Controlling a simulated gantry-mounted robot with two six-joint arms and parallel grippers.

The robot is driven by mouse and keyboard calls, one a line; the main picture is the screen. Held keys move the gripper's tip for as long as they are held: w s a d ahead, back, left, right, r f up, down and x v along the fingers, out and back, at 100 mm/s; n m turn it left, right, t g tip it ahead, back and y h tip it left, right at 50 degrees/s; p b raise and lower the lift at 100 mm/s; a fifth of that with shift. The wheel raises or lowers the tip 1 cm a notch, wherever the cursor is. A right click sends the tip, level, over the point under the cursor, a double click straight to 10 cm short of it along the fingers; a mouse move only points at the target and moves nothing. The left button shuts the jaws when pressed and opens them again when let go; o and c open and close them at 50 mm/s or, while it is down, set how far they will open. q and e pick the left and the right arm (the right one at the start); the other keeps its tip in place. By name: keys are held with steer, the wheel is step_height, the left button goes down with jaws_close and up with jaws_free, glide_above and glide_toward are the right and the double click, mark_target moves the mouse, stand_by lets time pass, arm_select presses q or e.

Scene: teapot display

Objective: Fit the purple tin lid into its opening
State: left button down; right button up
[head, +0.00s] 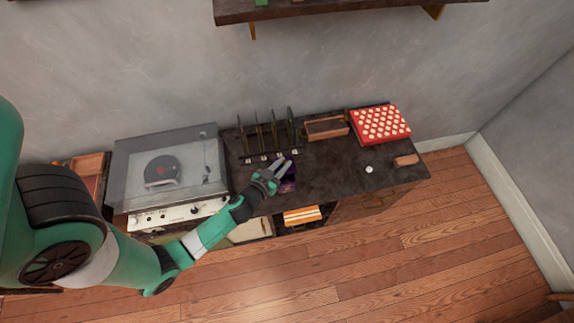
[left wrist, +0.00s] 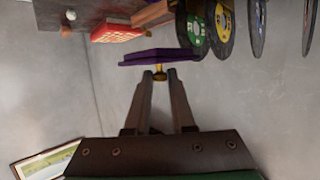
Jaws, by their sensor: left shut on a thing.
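The purple tin lid (left wrist: 150,61) is a flat purple piece with a small gold knob (left wrist: 158,75) in the left wrist view. My left gripper (left wrist: 160,78) is shut on that knob, with a fingertip on either side. In the head view my left gripper (head: 284,167) is over the front middle of the dark cabinet top (head: 325,178). Purple (head: 289,182) shows beside and under its fingers there. I cannot tell the lid from the tin in that view, nor whether the lid touches its opening, which is hidden. My right gripper is not in view.
A record rack (head: 267,138) stands close behind the gripper. A turntable (head: 165,170) is at left. A wooden tray (head: 326,128), a red box with pale dots (head: 380,125), a small white item (head: 369,169) and a brown block (head: 406,160) are at right. The front right top is mostly clear.

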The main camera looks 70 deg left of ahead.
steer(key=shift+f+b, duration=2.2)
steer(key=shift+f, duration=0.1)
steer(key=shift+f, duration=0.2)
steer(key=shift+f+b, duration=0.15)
steer(key=shift+b, duration=0.15)
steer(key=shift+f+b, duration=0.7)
steer(key=shift+b, duration=0.05)
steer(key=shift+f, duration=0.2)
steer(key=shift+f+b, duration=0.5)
steer(key=shift+b, duration=0.2)
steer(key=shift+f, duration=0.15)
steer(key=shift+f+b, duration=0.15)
steer(key=shift+b, duration=0.15)
